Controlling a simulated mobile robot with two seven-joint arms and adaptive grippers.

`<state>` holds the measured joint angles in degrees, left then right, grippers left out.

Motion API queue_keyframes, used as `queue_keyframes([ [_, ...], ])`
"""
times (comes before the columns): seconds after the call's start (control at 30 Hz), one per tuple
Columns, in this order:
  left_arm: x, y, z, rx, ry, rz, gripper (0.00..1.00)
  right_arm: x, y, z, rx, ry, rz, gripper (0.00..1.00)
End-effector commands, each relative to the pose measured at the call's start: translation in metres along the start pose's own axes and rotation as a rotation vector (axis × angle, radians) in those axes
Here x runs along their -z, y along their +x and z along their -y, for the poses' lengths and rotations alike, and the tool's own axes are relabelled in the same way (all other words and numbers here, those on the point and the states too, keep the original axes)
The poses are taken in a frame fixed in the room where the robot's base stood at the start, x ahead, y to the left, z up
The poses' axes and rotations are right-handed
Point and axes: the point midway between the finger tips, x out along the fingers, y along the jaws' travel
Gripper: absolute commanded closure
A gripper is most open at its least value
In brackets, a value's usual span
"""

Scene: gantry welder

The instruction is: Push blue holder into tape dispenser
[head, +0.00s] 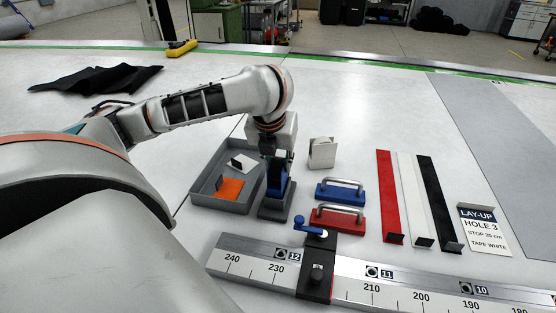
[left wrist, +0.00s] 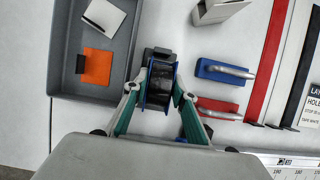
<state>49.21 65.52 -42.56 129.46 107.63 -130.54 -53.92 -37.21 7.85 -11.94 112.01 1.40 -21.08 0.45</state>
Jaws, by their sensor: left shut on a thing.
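The blue holder (head: 279,178) is upright at the grey tape dispenser (head: 274,209), right of the grey tray. In the left wrist view the blue holder (left wrist: 147,100) carries a dark roll, and part of the tape dispenser (left wrist: 158,53) shows beyond it. My left gripper (head: 272,148) is above the dispenser, pointing down. In the left wrist view its fingers (left wrist: 158,93) are shut on the blue holder from both sides. How deep the holder sits in the dispenser is hard to tell. My right gripper is not in view.
A grey tray (head: 206,200) with an orange and a white piece stands to the left. A blue handled block (head: 340,195) and a red one (head: 338,222) are close on the right. A ruler rail (head: 345,284) with a dark stop crosses in front. Red, white and black strips lie further right.

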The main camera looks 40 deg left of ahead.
Motion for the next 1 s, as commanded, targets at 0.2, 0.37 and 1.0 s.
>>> queue_keyframes([
  [0.2,0.002,0.005,0.0,-0.001,0.0,0.001,1.0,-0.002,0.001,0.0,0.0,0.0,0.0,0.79],
  [0.37,0.003,0.008,0.0,-0.001,0.0,0.001,1.0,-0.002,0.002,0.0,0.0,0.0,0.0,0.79],
  [1.0,0.007,0.019,0.0,-0.001,0.0,0.001,0.55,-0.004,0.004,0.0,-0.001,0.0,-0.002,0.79],
])
